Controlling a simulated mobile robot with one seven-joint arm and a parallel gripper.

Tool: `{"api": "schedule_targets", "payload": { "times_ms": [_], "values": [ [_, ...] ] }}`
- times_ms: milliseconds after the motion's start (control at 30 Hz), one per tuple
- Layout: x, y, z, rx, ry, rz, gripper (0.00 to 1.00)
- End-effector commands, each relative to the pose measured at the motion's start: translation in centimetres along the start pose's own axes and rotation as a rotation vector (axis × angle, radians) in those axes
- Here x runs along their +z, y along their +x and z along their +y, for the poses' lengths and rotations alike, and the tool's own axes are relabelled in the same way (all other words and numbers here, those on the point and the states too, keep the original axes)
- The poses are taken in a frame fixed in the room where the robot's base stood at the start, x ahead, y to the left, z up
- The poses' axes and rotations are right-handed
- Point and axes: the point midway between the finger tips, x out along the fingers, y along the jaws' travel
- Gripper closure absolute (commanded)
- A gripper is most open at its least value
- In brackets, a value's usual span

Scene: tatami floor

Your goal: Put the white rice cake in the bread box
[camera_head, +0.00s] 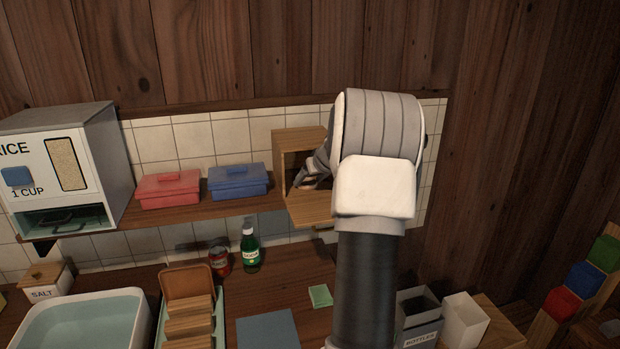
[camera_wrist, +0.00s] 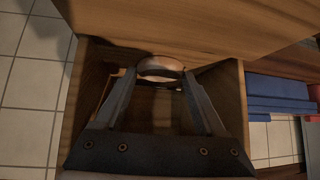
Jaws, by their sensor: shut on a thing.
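The bread box (camera_head: 291,137) is a wooden box on the wall shelf, and its front stands open with a wooden flap (camera_head: 308,208) at its lower front. My gripper (camera_head: 308,178) reaches into its opening from the right. In the wrist view, my gripper (camera_wrist: 160,80) is between the wooden walls of the bread box (camera_wrist: 235,92). Its two fingers are shut on the pale, rounded rice cake (camera_wrist: 160,66) at their tips. In the head view my arm hides part of the box's right side, and I cannot make out the rice cake clearly.
A blue lidded box (camera_head: 238,182) and a red one (camera_head: 168,190) stand left of the bread box on the shelf. The rice dispenser (camera_head: 60,165) is at the far left.

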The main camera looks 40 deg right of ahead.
Motion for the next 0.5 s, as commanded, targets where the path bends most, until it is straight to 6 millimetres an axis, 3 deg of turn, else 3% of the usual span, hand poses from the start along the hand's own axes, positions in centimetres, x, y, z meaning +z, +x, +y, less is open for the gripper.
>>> {"api": "schedule_targets", "payload": {
  "times_ms": [233, 267, 400, 500],
  "values": [
    [0.11, 0.08, -0.01, 0.0, 0.0, 0.0, 0.82],
    [0.09, 0.05, -0.01, 0.0, 0.0, 0.0, 0.24],
    [0.07, 0.02, -0.01, 0.0, 0.0, 0.0, 0.0],
    [0.08, 0.02, -0.01, -0.001, 0.0, 0.0, 0.0]
  ]
}}
